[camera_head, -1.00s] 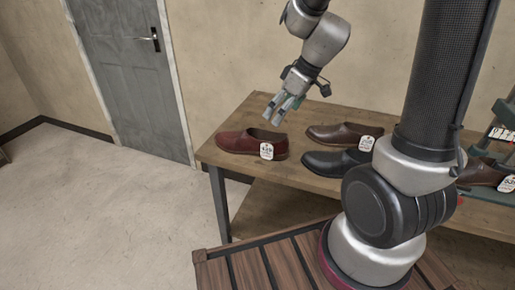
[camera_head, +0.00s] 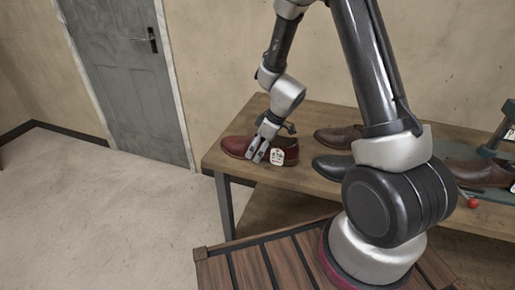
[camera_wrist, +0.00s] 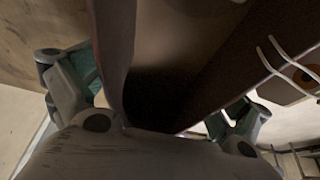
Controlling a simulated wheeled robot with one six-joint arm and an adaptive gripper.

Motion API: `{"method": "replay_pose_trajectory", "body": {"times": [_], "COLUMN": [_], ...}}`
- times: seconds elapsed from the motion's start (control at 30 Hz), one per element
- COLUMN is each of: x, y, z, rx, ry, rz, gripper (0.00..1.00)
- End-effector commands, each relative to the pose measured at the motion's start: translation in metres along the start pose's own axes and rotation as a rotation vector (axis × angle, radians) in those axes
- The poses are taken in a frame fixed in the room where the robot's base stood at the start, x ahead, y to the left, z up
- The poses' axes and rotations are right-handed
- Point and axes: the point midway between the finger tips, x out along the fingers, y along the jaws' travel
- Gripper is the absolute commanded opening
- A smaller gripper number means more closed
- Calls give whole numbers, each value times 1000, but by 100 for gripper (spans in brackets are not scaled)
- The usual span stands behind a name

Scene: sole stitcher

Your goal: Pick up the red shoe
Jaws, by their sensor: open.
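The red shoe (camera_head: 236,147) is a dark red slip-on at the left end of the wooden table, with a white tag (camera_head: 284,151) on its near right side. My gripper (camera_head: 261,157) is down at the shoe, pointing downward and covering part of its middle. In the wrist view the shoe's dark opening and reddish-brown walls (camera_wrist: 222,92) fill the middle, very close. My gripper's two fingers (camera_wrist: 155,100) show apart at left and right, on either side of the shoe. The gripper is open. Whether the fingers touch the shoe is hard to tell.
A brown shoe (camera_head: 335,137) and a black shoe (camera_head: 332,166) lie to the right on the wooden table (camera_head: 303,184). Another brown shoe (camera_head: 480,172) lies at the far right by a green-grey machine. A grey door (camera_head: 112,72) and wall stand behind; open floor lies at left.

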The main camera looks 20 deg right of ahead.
Motion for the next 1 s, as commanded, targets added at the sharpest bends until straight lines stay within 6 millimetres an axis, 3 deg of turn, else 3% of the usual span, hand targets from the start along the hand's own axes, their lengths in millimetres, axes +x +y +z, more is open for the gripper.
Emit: {"method": "replay_pose_trajectory", "body": {"times": [0.23,0.57,0.87,1.0], "x": [2,2,-1,-19], "y": [0,0,0,0], "z": [0,0,-1,-10], "rx": [0,0,0,-5], "ry": [1,0,1,3], "rz": [0,0,0,1], "gripper": [98,38,37,37]}}
